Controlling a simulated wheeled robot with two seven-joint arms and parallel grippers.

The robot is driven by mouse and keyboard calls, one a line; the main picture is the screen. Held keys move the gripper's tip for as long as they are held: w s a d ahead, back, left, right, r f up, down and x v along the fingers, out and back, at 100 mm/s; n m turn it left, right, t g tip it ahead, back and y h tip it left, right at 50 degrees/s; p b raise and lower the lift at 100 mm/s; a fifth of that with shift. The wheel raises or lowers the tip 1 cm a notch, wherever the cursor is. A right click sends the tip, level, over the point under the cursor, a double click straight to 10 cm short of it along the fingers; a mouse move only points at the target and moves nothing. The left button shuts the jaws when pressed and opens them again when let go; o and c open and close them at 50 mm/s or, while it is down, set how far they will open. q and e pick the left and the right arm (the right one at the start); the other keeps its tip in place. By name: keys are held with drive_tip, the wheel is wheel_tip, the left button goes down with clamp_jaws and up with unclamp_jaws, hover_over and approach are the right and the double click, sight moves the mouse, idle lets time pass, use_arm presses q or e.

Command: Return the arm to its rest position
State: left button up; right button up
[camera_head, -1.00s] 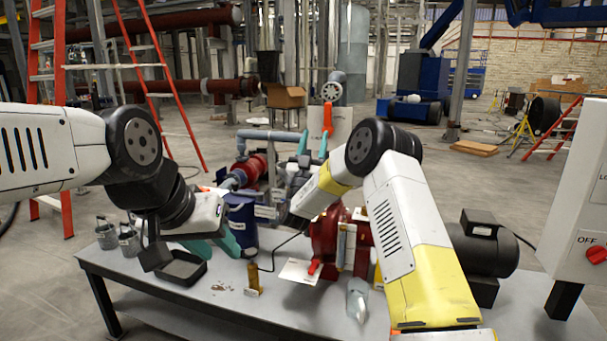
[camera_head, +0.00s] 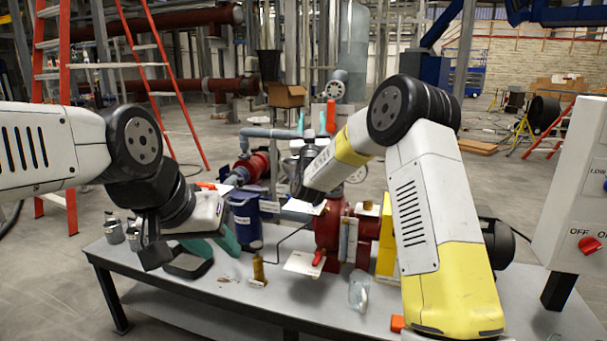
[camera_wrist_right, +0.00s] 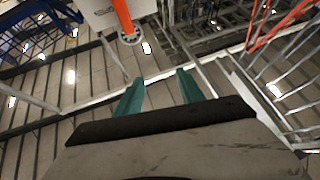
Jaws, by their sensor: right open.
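My right arm rises from the lower right of the head view and bends at a black elbow joint. Its forearm reaches away over the table to my right gripper (camera_head: 312,121), whose teal fingers stand apart and point up. My left arm comes in from the left. My left gripper (camera_head: 213,243) hangs low over the table's left part, beside the blue container (camera_head: 243,222). Its teal fingers look spread and empty, though its wrist hides part of them.
A control box with a red switch (camera_head: 589,245) stands at the right. An orange ladder (camera_head: 63,110) stands behind left.

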drive_tip(key=s+d+r+n+g+y, duration=0.25)
drive_tip(key=s+g+y, duration=0.25)
drive_tip(key=s+g, duration=0.45)
drive_tip(key=s+d+f+g, duration=0.3)
drive_tip(key=s+f, duration=0.2)
drive_tip(key=s, duration=0.7)
drive_tip(key=s+d+f+m+g+h, duration=0.1)
drive_tip(key=s+d+f+g, duration=0.2)
drive_tip(key=s, duration=0.9)
drive_tip(key=s+d+f+m+g, duration=0.1)
drive_tip(key=s+d+f+g, duration=0.2)
drive_tip(key=s+f, duration=0.4)
drive_tip(key=s, duration=0.5)
drive_tip(key=shift+s+h, duration=0.3)
drive_tip(key=shift+s, duration=0.1)
drive_tip(key=shift+d, duration=0.1)
